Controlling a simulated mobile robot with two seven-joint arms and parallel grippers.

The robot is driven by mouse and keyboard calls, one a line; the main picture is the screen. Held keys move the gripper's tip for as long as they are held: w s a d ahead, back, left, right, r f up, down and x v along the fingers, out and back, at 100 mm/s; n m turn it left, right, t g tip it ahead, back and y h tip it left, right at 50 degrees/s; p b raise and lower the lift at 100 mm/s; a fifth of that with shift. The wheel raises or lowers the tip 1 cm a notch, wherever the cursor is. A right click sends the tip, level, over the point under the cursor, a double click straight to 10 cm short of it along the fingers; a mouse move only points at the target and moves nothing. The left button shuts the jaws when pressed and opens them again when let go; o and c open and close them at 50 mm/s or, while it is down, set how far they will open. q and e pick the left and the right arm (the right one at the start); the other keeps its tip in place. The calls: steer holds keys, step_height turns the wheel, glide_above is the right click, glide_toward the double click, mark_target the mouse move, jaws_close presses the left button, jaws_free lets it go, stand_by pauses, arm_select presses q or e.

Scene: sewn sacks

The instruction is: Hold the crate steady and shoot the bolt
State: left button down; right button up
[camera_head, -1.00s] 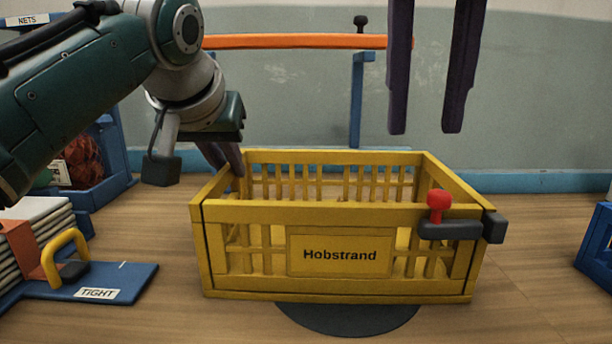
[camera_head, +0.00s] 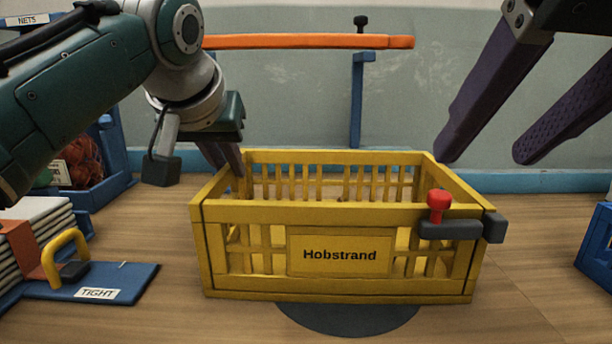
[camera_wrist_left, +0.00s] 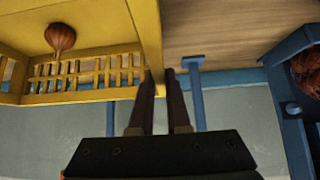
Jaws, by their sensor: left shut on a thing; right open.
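The yellow crate (camera_head: 240,288), labelled Hobstrand, stands upright on a dark round disc (camera_head: 350,318). A dark grey bolt (camera_head: 450,231) with a red knob (camera_head: 438,204) sits at the front wall's upper right. A dark block (camera_head: 494,227) is at the crate's front right corner; I cannot tell whether the bolt enters it. My left gripper (camera_head: 237,172) is shut on the crate's left wall, its fingers straddling the rim in the left wrist view (camera_wrist_left: 160,76). My right gripper (camera_head: 480,160) is open and empty, tilted, above and behind the crate's right side.
A brown onion-shaped thing (camera_wrist_left: 60,38) is inside the crate. At left are a blue board marked TIGHT (camera_head: 135,278) with a yellow handle (camera_head: 62,255), stacked sacks (camera_head: 38,240) and a blue bin (camera_head: 117,165). An orange rail (camera_head: 300,42) runs behind. Another blue crate (camera_head: 597,245) is at right.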

mark_target(446, 195)
steer(key=x, duration=0.8)
steer(key=shift+f, duration=0.15)
steer(key=shift+c, duration=0.3)
jaws_close()
steer(key=shift+d, duration=1.6)
arm_select(q)
steer(key=shift+a, duration=0.15)
arm_select(e)
steer(key=shift+d, duration=0.1)
steer(key=shift+c, duration=0.8)
jaws_free()
steer(key=shift+o, duration=1.1)
